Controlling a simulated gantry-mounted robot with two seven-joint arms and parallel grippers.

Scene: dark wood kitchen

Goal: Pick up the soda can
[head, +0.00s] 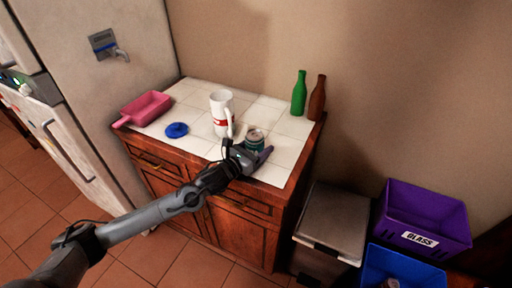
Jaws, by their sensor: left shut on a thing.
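The soda can (255,137) is a small dark green can with a pale top, upright near the front right part of the white tiled counter (275,170). My left gripper (251,155) reaches over the counter's front edge and is shut on the can. The can's lower part is hidden behind the gripper. Whether the can touches the counter cannot be told. At the bottom edge, a small grey part (389,283) shows over the blue bin; I cannot tell what it is. My right gripper cannot be made out.
A blue item (176,130) and pink dustpan-like tray (148,107) lie further left. Green (299,95) and brown (317,100) bottles stand behind right. Purple (425,210) and blue (400,266) bins sit right.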

